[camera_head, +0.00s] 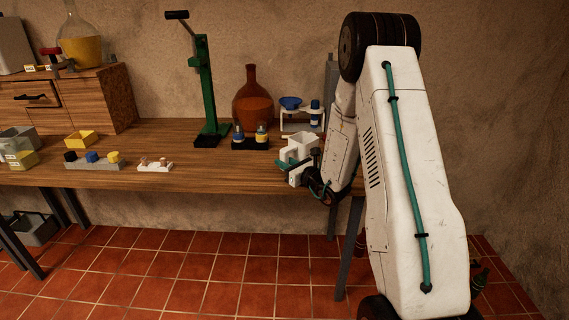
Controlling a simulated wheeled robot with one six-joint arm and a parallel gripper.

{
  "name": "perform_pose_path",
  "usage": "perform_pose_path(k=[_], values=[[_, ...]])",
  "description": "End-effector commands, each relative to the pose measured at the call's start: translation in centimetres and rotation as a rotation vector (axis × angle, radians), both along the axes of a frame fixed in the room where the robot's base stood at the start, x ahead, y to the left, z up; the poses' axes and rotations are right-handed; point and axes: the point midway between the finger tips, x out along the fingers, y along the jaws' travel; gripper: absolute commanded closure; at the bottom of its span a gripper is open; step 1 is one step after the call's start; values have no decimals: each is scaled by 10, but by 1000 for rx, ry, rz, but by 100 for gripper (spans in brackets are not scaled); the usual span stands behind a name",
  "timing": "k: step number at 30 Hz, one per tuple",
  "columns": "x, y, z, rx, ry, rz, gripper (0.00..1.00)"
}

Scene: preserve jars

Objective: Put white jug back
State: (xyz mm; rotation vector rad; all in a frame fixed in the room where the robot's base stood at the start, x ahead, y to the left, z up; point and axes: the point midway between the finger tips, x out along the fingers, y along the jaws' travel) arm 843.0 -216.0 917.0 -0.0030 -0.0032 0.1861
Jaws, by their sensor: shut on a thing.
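The white jug (303,143) is upright at the right front part of the wooden table (210,178). My gripper (291,163) is at the jug's near side, low on its body, and is shut on it. My arm comes in from the right and hides part of the jug's right side.
A black holder (250,145) with two small jars stands just left of the jug. A green press (206,90) stands further left. The front middle of the table is clear.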

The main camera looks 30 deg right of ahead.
Motion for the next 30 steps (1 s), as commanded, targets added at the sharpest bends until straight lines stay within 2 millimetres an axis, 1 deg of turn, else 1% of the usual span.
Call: perform_pose_path(k=[6, 7, 8, 9, 16, 19, 20, 23, 30], values=[[0, 1, -4, 1, 1, 2, 100], [0, 2, -3, 1, 1, 2, 70], [0, 2, -3, 1, 1, 2, 62], [0, 2, -3, 1, 1, 3, 57], [0, 3, -3, 0, 1, 3, 57], [1, 3, 1, -1, 0, 4, 57], [-2, 2, 0, 0, 1, 3, 57], [-16, -1, 0, 1, 2, 2, 57], [-67, -11, 0, 2, 2, 0, 57]])
